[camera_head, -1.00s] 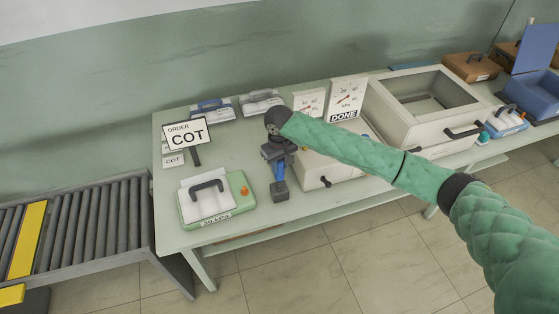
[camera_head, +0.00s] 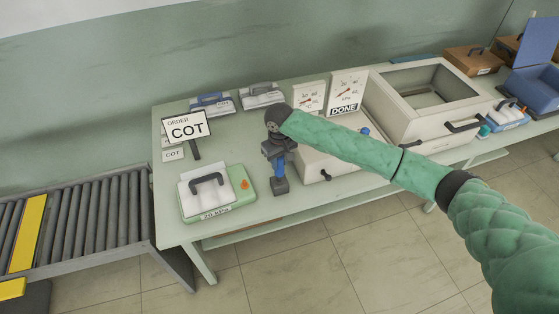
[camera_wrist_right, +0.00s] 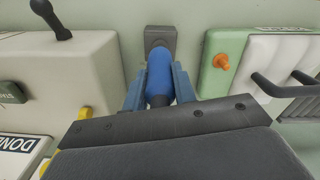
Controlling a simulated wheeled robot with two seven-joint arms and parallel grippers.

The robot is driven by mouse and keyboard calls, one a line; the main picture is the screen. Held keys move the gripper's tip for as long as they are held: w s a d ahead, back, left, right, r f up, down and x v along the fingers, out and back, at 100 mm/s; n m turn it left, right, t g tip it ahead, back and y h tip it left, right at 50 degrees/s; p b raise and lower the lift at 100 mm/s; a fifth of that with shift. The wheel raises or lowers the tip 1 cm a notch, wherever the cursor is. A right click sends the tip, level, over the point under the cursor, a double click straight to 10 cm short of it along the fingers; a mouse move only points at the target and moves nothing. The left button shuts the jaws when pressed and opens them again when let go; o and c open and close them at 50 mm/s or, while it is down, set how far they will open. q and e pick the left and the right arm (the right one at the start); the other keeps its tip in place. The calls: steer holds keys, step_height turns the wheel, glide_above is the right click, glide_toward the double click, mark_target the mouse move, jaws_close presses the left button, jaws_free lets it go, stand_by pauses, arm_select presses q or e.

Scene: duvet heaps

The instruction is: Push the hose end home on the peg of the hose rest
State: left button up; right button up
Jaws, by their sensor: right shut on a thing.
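My right gripper (camera_head: 278,163) reaches down over the table, beside the green-and-white box. It is shut on the blue hose end (camera_wrist_right: 158,78), which sits between its two blue fingers in the right wrist view. The dark grey hose rest (camera_head: 280,187) stands on the table near its front edge. It also shows just beyond the hose end in the right wrist view (camera_wrist_right: 160,38). The hose end is lined up with the rest and meets it in the picture. The peg is hidden, and I cannot tell how far the hose end is on it. My left gripper is out of view.
A green-and-white box (camera_head: 240,184) with a black handle stands to the left of the rest. A cream unit (camera_head: 318,160) with a black lever stands to its right. An order sign (camera_head: 187,127) stands behind. A roller conveyor (camera_head: 95,215) adjoins the table's left.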

mark_target(279, 168)
steer(key=shift+p, duration=0.95)
stand_by(1.1)
steer(key=shift+f+b, duration=0.3)
steer(key=shift+f, duration=1.7)
stand_by(0.5)
steer(key=o, duration=1.1)
steer(key=shift+c, duration=0.2)
